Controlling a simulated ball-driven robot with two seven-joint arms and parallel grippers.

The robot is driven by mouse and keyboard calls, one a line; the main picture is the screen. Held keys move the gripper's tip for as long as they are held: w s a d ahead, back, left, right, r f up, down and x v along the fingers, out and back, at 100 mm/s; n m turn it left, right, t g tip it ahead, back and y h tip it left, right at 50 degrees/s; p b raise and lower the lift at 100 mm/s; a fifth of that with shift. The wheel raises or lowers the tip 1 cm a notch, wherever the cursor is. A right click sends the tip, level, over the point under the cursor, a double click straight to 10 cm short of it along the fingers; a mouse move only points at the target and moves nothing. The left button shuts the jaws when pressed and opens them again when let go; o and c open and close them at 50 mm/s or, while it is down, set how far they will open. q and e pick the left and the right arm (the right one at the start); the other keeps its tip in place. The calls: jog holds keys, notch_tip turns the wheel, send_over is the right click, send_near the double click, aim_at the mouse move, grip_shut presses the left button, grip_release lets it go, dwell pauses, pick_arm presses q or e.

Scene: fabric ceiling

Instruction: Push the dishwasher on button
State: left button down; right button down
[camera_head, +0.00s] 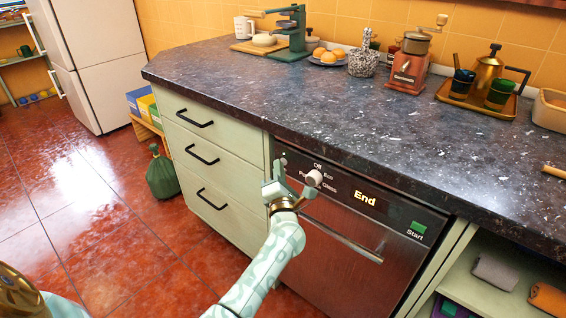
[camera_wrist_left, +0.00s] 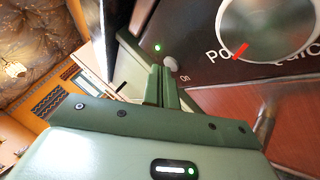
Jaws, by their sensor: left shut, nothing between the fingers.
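The dishwasher (camera_head: 340,258) stands under the dark counter. Its black control strip has a lit "End" display (camera_head: 365,197), a green Start button (camera_head: 418,228) and a round knob (camera_head: 314,178). In the left wrist view the small round grey on button (camera_wrist_left: 170,63) sits above the "On" label, with a lit green light (camera_wrist_left: 157,47) beside it. My left gripper (camera_head: 278,172) is at the strip's left end and covers the on button in the head view. Its shut, empty fingers (camera_wrist_left: 162,72) appear right at the button; I cannot tell whether they touch it. My right gripper is out of view.
The large knob (camera_wrist_left: 270,25) is close to the right of my left fingers. The dishwasher handle (camera_head: 342,238) runs below the strip, and the counter edge (camera_head: 330,152) overhangs above. Drawers (camera_head: 205,160) are to the left. Open floor lies in front.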

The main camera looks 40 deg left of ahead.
pick_arm(q)
jog(key=shift+w, duration=0.1)
jog(key=shift+s+p, duration=0.35)
jog(key=shift+s, duration=0.3)
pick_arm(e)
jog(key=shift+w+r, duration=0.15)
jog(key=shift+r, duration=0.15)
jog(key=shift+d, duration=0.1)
